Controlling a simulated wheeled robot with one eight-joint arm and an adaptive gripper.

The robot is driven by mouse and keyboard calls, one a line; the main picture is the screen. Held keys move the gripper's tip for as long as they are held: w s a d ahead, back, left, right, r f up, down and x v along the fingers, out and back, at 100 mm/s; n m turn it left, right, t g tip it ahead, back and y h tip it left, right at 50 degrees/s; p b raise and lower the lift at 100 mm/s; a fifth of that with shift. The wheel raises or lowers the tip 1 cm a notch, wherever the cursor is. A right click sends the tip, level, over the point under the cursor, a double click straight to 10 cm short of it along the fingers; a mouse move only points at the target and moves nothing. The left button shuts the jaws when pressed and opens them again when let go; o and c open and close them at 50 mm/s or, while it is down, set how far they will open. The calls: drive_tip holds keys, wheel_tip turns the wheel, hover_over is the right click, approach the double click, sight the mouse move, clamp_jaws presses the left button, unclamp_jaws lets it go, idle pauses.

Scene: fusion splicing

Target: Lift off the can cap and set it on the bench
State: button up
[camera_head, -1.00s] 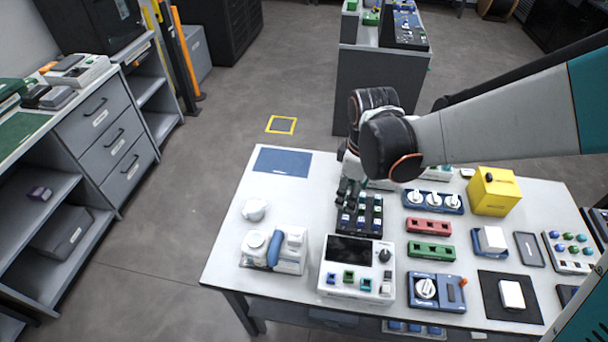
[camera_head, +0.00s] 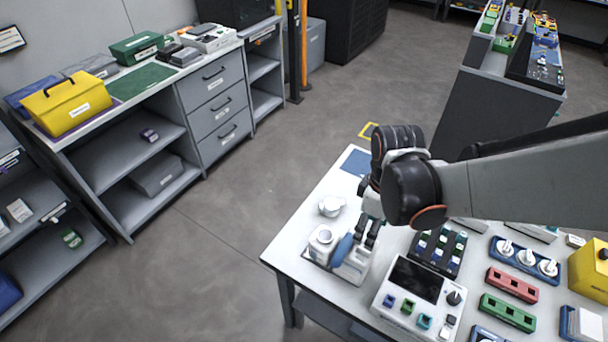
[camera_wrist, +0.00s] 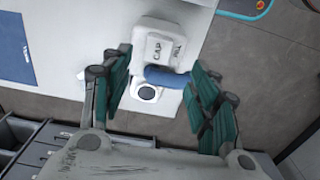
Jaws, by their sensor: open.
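At the bench's left front corner stands a white set. It has a round-topped can-like part (camera_head: 323,239), a blue rounded part (camera_head: 343,248) and a white block (camera_head: 356,263). A separate white round piece (camera_head: 331,206) sits behind it. In the wrist view, the white block (camera_wrist: 160,48) has lettering that seems to include "CAP"; the blue part (camera_wrist: 168,77) and round part (camera_wrist: 147,93) lie below it. I cannot tell for certain which piece is the can cap. My gripper (camera_wrist: 160,95) is open and empty, hanging above this set, with fingers either side in that view.
A white device with a dark screen (camera_head: 417,279) and a black tray of small parts (camera_head: 437,250) stand right of the set. Red (camera_head: 512,285) and green (camera_head: 507,312) holders lie further right. A blue mat (camera_head: 356,162) lies behind. The bench's left edge is close.

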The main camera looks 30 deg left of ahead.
wheel_tip(320, 180, down, 8)
drive_tip(key=b, duration=0.4)
drive_tip(key=shift+w+a, duration=0.1)
drive_tip(key=shift+w, duration=0.05)
drive_tip(key=shift+r, duration=0.1)
drive_tip(key=c, duration=0.9)
